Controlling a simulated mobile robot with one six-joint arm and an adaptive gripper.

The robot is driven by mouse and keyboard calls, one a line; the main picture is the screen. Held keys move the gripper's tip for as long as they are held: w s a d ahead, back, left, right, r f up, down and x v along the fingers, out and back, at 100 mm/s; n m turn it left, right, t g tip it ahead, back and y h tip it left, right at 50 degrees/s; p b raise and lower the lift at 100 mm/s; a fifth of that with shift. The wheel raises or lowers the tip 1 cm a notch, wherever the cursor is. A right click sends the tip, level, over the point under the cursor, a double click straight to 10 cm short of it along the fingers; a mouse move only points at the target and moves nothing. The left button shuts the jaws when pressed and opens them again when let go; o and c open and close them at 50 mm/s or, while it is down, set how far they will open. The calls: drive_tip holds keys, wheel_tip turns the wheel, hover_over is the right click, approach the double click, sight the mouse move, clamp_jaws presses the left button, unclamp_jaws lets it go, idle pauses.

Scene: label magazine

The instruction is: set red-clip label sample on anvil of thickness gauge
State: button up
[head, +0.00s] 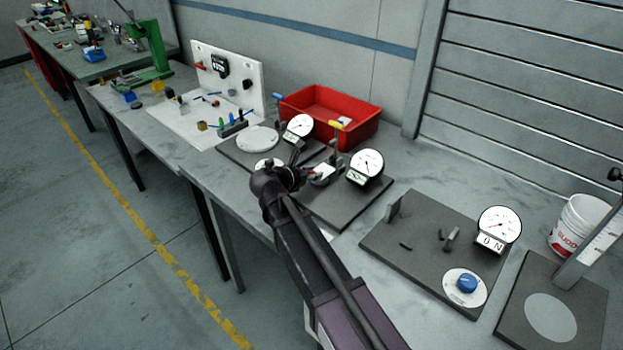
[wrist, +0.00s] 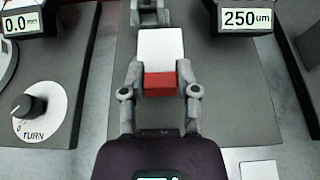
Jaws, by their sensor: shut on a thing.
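My gripper (wrist: 160,88) is shut on the red clip (wrist: 159,82) of the label sample; the white label (wrist: 160,45) sticks out forward from the clip in the wrist view. In the head view my gripper (head: 304,176) is over the dark base plate (head: 345,205) of the thickness gauge, left of its dial (head: 366,163). The gauge's display (wrist: 247,19) reads 250 um in the wrist view. A grey gauge part (wrist: 150,12) stands just beyond the label's far edge. I cannot tell whether the label touches the anvil, which the label and gripper partly hide.
A gauge with a TURN knob (wrist: 34,106) stands to the left. A red bin (head: 350,128) is behind. Another dial gauge (head: 499,224) with a blue knob (head: 467,284) and a white bucket (head: 580,225) are to the right. A white piece (wrist: 258,170) lies near the bench front.

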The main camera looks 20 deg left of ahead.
sight(312, 187)
drive_tip(key=shift+w+a, duration=0.2)
drive_tip(key=shift+w, duration=0.15)
drive_tip(key=shift+w+a, duration=0.15)
drive_tip(key=shift+w, duration=0.1)
drive_tip(key=shift+w+a+f+b, duration=0.15)
drive_tip(key=shift+w+f+b, duration=0.25)
drive_tip(key=shift+f+b, duration=1.5)
drive_tip(key=shift+f, duration=0.15)
drive_tip(key=o, duration=0.8)
